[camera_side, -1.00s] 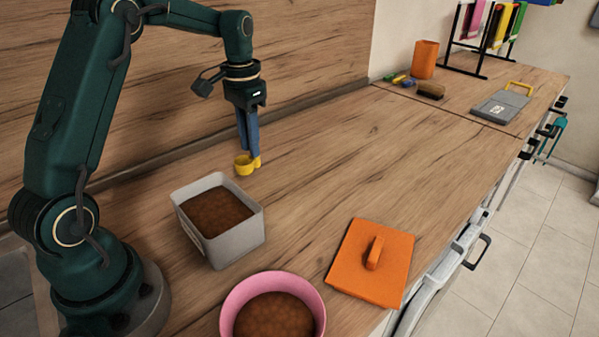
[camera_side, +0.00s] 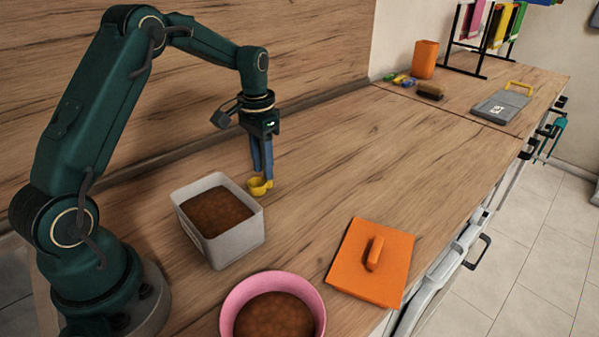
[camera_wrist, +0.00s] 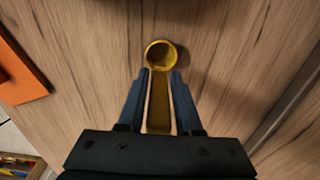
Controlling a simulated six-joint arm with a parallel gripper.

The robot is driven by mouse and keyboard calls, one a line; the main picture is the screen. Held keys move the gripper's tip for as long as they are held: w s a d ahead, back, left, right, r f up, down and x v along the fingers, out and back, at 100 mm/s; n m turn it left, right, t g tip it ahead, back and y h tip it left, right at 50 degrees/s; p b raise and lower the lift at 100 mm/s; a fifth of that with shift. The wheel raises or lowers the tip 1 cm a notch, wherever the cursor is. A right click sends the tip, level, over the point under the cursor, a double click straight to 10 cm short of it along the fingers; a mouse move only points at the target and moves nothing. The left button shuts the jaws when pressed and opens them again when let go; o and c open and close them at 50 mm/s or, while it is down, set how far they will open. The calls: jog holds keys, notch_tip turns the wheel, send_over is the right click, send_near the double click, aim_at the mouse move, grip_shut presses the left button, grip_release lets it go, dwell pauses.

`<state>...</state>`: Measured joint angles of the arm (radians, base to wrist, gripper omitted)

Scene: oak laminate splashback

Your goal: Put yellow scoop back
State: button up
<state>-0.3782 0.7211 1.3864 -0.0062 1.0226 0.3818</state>
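The yellow scoop (camera_side: 258,187) is at the fingertips of my gripper (camera_side: 263,174), just right of the grey bin's back corner. In the wrist view its round cup (camera_wrist: 160,55) lies beyond the blue fingertips, and its handle runs back between the fingers (camera_wrist: 160,80). My gripper is shut on the handle. The cup is apart from the grey bin (camera_side: 238,238), which holds brown granular stuff. I cannot tell for sure whether the scoop touches the counter.
A pink bowl (camera_side: 232,303) with similar brown contents stands in front. An orange lid (camera_side: 350,268) with a handle lies right of it. Farther back are an orange cup (camera_side: 425,58), a brush (camera_side: 430,91), a grey dustpan (camera_side: 500,105) and a rack. The mid-counter (camera_side: 370,160) is clear.

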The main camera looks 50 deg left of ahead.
jog(key=shift+o, duration=0.9)
jog(key=s+d+r+t, duration=0.1)
jog(key=d+r, duration=0.1)
jog(key=r, duration=0.6)
jog(key=s+d+r, duration=0.2)
jog(key=r, duration=0.6)
jog(key=s+d+f+t, duration=0.2)
jog(key=s+d, duration=0.2)
jog(key=s, duration=0.3)
jog(key=s+d+f+t, duration=0.2)
jog(key=s+d, duration=0.3)
jog(key=s, duration=0.3)
